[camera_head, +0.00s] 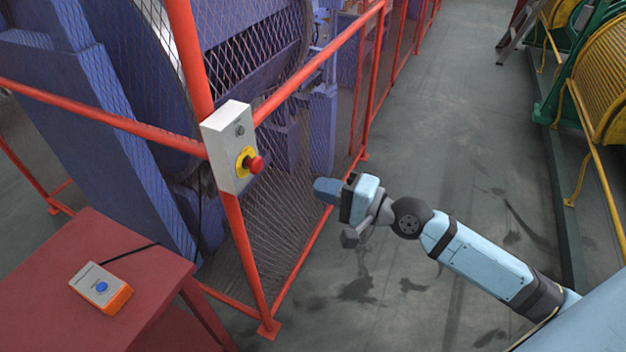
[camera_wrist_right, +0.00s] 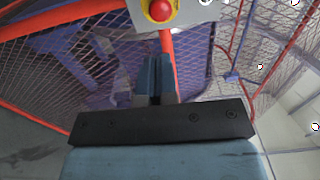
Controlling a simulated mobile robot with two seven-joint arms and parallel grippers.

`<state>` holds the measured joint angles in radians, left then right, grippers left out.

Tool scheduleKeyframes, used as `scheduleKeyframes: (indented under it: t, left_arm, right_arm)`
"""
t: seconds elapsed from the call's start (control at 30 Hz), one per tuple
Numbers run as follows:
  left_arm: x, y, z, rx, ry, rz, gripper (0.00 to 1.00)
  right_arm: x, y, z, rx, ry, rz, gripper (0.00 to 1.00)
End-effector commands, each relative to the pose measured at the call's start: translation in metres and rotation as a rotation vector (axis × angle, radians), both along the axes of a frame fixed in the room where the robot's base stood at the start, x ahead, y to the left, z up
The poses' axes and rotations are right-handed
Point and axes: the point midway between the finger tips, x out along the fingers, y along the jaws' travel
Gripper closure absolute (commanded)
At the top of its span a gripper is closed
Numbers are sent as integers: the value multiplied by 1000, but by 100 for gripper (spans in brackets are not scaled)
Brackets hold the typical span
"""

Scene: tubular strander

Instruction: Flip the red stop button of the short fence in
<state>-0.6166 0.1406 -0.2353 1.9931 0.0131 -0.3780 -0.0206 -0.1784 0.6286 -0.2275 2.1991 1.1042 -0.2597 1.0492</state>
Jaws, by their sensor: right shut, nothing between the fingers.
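The red stop button (camera_head: 255,164) sits on a yellow ring on the front of a pale grey control box (camera_head: 228,147). The box is fixed to the red corner post of the fence. My right gripper (camera_head: 322,190) is shut and empty, to the right of the box and a little lower, apart from the button. In the right wrist view the red button (camera_wrist_right: 160,10) shows at the top edge, beyond the shut fingers (camera_wrist_right: 155,75). The box is cut off there. My left gripper is not in view.
A red table (camera_head: 75,255) at the lower left carries a small grey and orange box with a blue button (camera_head: 101,287). Red mesh fence (camera_head: 275,215) guards the purple machine. The grey aisle floor (camera_head: 455,130) is clear; green and yellow machinery (camera_head: 600,80) stands at right.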

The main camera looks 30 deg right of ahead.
Motion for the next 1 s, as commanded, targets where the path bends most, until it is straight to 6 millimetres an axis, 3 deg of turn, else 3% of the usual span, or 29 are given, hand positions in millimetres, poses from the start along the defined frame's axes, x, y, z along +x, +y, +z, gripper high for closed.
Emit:
scheduleKeyframes:
  t: [0.3, 0.5, 0.7, 1.0]
  left_arm:
    - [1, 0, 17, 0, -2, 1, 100]
    - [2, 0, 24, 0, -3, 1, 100]
    - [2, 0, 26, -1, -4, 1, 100]
    - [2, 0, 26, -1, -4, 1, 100]
  right_arm:
    - [55, 43, 4, 4, -2, 0, 100]
    - [81, 64, 3, 2, -1, 1, 100]
    - [93, 73, 1, -1, -1, 0, 100]
    - [94, 74, 0, -1, -1, 0, 100]
